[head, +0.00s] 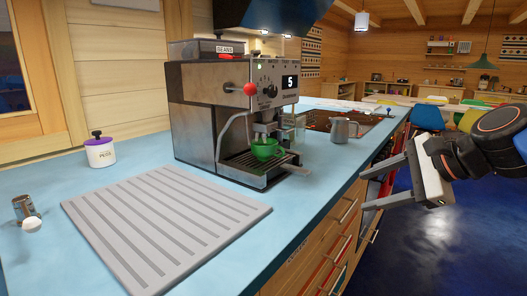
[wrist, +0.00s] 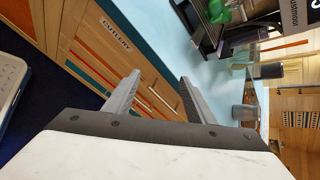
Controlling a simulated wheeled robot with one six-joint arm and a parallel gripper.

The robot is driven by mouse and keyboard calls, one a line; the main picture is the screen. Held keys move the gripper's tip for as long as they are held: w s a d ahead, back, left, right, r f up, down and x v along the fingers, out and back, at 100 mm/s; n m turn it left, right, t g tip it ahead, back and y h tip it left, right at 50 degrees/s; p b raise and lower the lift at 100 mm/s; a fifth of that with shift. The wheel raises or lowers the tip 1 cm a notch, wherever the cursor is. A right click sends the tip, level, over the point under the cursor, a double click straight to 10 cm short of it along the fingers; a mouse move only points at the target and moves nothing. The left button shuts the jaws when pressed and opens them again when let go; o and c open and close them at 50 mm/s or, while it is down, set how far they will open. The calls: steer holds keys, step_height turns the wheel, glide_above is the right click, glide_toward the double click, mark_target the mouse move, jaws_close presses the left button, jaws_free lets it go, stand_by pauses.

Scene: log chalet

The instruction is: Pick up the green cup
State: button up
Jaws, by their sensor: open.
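The green cup (head: 264,148) stands on the drip tray (head: 262,166) of the espresso machine (head: 215,110), below its spout. It also shows at the top edge of the wrist view (wrist: 218,11), partly cut off. My gripper (head: 362,191) is at the right in the head view, off the front edge of the counter by the drawers, apart from the cup. In the wrist view my gripper (wrist: 159,77) is open, with nothing between its fingers. The cup lies up and to the right of the fingertips there.
A portafilter handle (head: 297,170) juts out beside the cup. A metal pitcher (head: 343,130) stands right of the machine. A ridged grey mat (head: 165,222), a white jar with a purple lid (head: 100,152) and a metal canister (head: 25,208) are at left. Drawers (wrist: 110,60) line the counter front.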

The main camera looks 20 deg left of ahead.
steer(key=w+a+r+m+y, duration=0.4)
steer(key=w+a+r+m, duration=0.25)
steer(key=a+r, duration=0.25)
glide_toward(268, 152)
steer(key=shift+w+d+r+n, duration=0.1)
steer(key=shift+w+r+n, duration=0.1)
steer(key=shift+w, duration=0.35)
steer(key=shift+w+r+n, duration=0.1)
steer(key=shift+w+r, duration=0.05)
steer(key=shift+w, duration=0.4)
steer(key=shift+x, duration=2.95)
steer(key=shift+w+d+f, duration=0.15)
steer(key=shift+w+d, duration=0.05)
steer(key=shift+c, duration=0.6)
jaws_close()
